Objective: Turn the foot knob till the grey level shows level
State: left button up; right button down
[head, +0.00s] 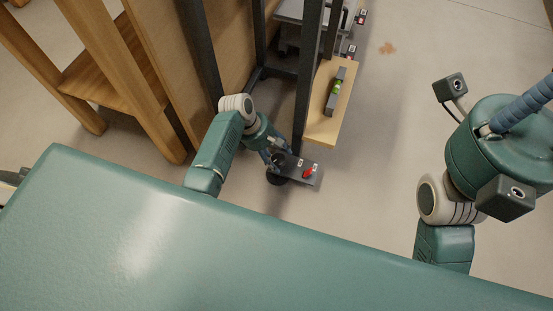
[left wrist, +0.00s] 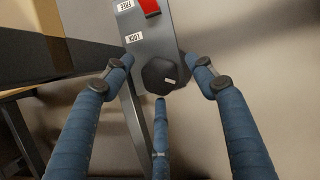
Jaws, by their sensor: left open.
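The black foot knob (left wrist: 160,75) is in the left wrist view, beside a grey plate (left wrist: 166,38) labelled FREE and LOCK. In the head view, the plate (head: 303,165) is low by the bench leg. My left gripper (head: 272,154) is open at the knob. In the left wrist view, its fingers (left wrist: 162,80) spread on either side of the knob and below it; I cannot tell whether they touch it. The grey level (head: 333,100) with a green vial (head: 337,86) lies on a wooden board; its bubble is too small to read. My right gripper (head: 522,106) shows only partly, at the right.
A red lever (head: 308,173) sits on the plate; in the left wrist view (left wrist: 150,8) it is near the FREE label. Dark bench legs (head: 304,90) and a wooden cabinet side (head: 160,60) stand close to my left arm. The floor (head: 390,110) to the right is open.

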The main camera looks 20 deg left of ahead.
pick_arm(q)
jog(key=shift+d+f, duration=0.1)
jog(key=shift+f, duration=0.1)
jog(key=c, duration=1.1)
